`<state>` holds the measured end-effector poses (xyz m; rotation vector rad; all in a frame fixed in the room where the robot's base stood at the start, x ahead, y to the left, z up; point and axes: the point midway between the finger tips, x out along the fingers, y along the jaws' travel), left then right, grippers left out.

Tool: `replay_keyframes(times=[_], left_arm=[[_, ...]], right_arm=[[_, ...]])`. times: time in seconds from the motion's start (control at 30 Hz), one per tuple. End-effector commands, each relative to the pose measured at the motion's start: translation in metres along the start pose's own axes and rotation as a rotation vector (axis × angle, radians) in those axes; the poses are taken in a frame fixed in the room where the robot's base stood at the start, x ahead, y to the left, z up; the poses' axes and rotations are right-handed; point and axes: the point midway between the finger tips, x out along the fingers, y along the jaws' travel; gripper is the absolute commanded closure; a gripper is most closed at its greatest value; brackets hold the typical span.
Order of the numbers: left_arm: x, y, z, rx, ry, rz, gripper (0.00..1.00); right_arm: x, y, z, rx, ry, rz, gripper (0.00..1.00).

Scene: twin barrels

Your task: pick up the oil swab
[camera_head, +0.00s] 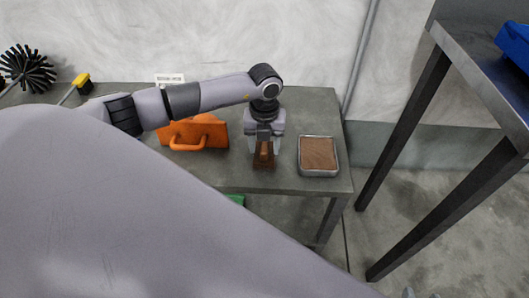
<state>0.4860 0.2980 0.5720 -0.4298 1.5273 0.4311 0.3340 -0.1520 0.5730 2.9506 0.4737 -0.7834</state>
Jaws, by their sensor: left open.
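My left gripper (264,147) points down over the grey table, open, with its fingers on either side of an upright brown block-like thing (264,162). I cannot tell whether the fingers touch it. Its upper part is partly hidden by the gripper, and I cannot tell for sure whether it is the oil swab.
On the table (312,110), an orange plate with a handle (190,142) stands left of the gripper, and a metal tray (319,172) with a brown filling is right. A black bristle brush (28,68) and a yellow-ended tool (82,80) lie far left. Another table (480,75) stands right.

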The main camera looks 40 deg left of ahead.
Motion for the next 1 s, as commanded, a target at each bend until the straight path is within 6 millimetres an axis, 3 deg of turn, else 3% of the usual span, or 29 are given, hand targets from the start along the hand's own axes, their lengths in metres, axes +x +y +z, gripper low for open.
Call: replay_keyframes(times=[0.03,0.2,0.67,0.83,1.0], left_arm=[[-0.001,0.0,0.0,0.0,0.0,0.0,0.47],[-0.001,0.0,0.0,0.0,0.0,-0.001,1.0],[-0.011,0.0,0.001,-0.001,-0.001,-0.002,1.0],[-0.038,0.0,0.001,-0.001,-0.003,-0.003,1.0],[-0.081,0.0,0.001,0.0,-0.004,-0.003,1.0]], right_arm=[[0.0,0.0,-0.001,0.0,0.001,0.0,0.57],[0.0,0.0,0.0,0.0,0.002,-0.001,0.57],[-0.003,-0.001,0.003,0.004,-0.01,0.0,0.57],[-0.006,0.002,0.001,0.01,-0.015,0.007,0.57],[-0.009,0.007,0.007,0.021,-0.042,0.018,0.57]])
